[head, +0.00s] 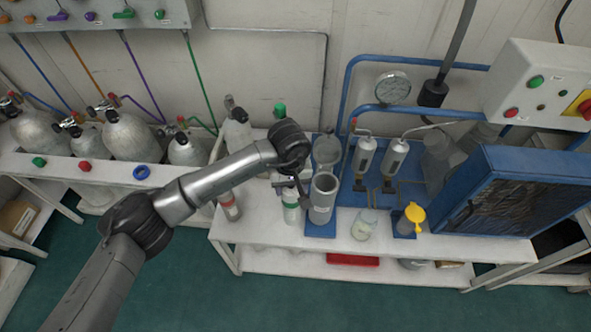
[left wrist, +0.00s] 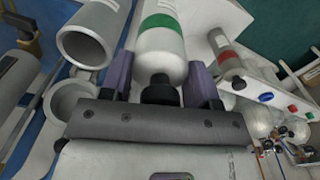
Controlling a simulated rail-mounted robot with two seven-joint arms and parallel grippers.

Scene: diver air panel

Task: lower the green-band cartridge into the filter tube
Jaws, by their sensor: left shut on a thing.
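The green-band cartridge (head: 291,213) is white with a black knob on top and stands upright just left of the filter tube. In the left wrist view its green band (left wrist: 161,24) shows clearly. My left gripper (head: 300,188) is above it. Its purple fingers (left wrist: 161,85) are shut on the cartridge's black knob. I cannot tell whether the cartridge's base touches the bench. The grey filter tube (head: 322,208) stands on a blue base with its top open; its mouth also shows in the left wrist view (left wrist: 101,46). My right gripper is not in view.
A red-band cartridge (head: 230,208) stands to the left. A round grey part (head: 326,148) is behind the tube. A jar (head: 363,226) and a yellow-topped container (head: 413,216) are to the right. Blue pipes, a gauge (head: 393,87) and a blue-framed filter unit (head: 505,190) bound the bench.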

